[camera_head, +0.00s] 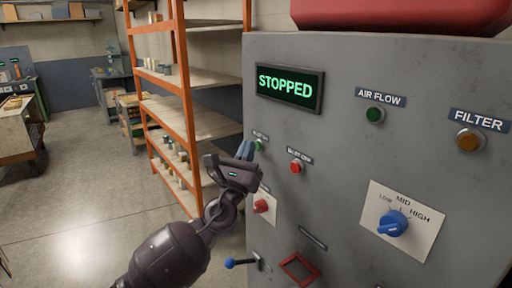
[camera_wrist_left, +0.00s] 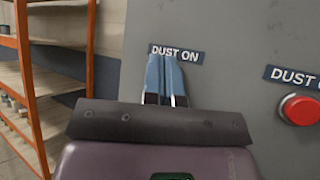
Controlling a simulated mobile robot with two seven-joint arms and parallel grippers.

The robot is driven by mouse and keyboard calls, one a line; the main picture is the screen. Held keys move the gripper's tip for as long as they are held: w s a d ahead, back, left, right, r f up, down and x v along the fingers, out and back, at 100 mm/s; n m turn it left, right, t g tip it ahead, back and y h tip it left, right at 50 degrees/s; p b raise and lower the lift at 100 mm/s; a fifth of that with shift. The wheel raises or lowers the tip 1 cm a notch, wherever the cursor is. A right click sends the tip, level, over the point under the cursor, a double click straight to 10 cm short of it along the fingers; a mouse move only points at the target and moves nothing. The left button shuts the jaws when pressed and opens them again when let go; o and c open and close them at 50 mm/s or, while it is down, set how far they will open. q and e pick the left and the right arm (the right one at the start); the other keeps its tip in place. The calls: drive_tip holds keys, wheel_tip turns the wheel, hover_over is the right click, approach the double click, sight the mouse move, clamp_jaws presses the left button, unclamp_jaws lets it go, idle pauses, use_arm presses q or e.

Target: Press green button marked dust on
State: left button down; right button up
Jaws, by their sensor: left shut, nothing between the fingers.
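The green button (camera_head: 258,145) sits on the grey panel under a small label, at the upper left of the panel's button area. My left gripper (camera_head: 246,148) is shut and empty, its blue fingertips just left of the button in the head view. In the left wrist view the shut fingertips (camera_wrist_left: 165,60) are right below the DUST ON label (camera_wrist_left: 176,53) and hide the green button there. I cannot tell whether they touch it. The display (camera_head: 290,88) reads STOPPED in green. My right gripper is not in view.
A red button (camera_head: 295,167) is to the right, also in the wrist view (camera_wrist_left: 300,109). Another red button (camera_head: 262,206) is lower. A blue knob (camera_head: 392,223), a green air flow lamp (camera_head: 375,114) and an amber filter lamp (camera_head: 468,139) are farther right. An orange shelf (camera_head: 188,110) stands left.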

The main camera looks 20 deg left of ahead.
use_arm(q)
drive_tip(key=shift+w+d, duration=0.1)
idle(0.6)
drive_tip(key=s+a, duration=0.3)
drive_tip(key=s, duration=0.2)
drive_tip(key=shift+s+a, duration=0.2)
drive_tip(key=shift+s, duration=0.15)
idle(0.6)
idle(0.8)
